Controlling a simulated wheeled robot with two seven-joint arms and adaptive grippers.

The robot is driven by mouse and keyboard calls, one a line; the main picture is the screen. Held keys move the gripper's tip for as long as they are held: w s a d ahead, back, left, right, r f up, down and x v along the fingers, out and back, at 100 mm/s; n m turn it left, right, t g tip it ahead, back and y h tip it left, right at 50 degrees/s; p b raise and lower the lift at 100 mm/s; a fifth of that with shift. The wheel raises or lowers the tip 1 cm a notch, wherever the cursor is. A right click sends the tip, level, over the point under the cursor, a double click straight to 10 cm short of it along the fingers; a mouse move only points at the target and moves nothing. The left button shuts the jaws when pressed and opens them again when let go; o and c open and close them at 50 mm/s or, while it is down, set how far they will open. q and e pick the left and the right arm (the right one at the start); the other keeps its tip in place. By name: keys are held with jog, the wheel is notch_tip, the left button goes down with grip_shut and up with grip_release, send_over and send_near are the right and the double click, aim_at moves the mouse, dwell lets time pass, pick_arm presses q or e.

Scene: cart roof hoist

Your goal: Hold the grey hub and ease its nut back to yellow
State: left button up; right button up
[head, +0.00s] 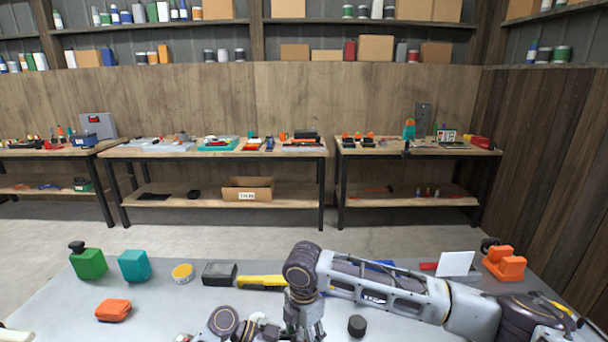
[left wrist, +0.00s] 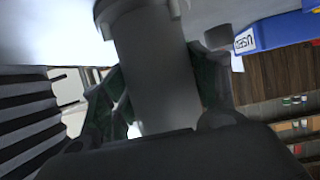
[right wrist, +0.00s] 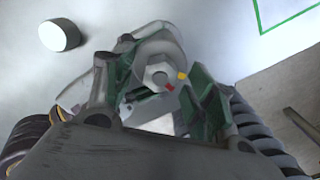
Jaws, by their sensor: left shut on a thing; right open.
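The grey hub (left wrist: 158,70) is a smooth cylinder with a wider collar. My left gripper (left wrist: 162,95) is shut around it, one green-backed finger on each side. In the right wrist view the hub is seen end-on, with a pale hex nut (right wrist: 156,78) on its face. A red mark (right wrist: 169,88) is at the nut's lower right edge. A yellow mark (right wrist: 182,76) is just to the right, apart from the red. My right gripper (right wrist: 158,88) is open, its fingers on either side of the nut; contact cannot be told. In the head view my right gripper (head: 305,322) points down.
The grey table holds a green can (head: 89,264), a teal block (head: 134,266), yellow tape (head: 182,273), an orange cloth-like item (head: 113,310), a black knob (head: 357,325) and an orange vise-like block (head: 505,263). A blue bin (left wrist: 275,32) stands near the left gripper.

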jog(key=shift+m, duration=1)
jog(key=shift+m, duration=1.2)
jog(key=shift+m, duration=1.1)
jog(key=shift+m, duration=1.2)
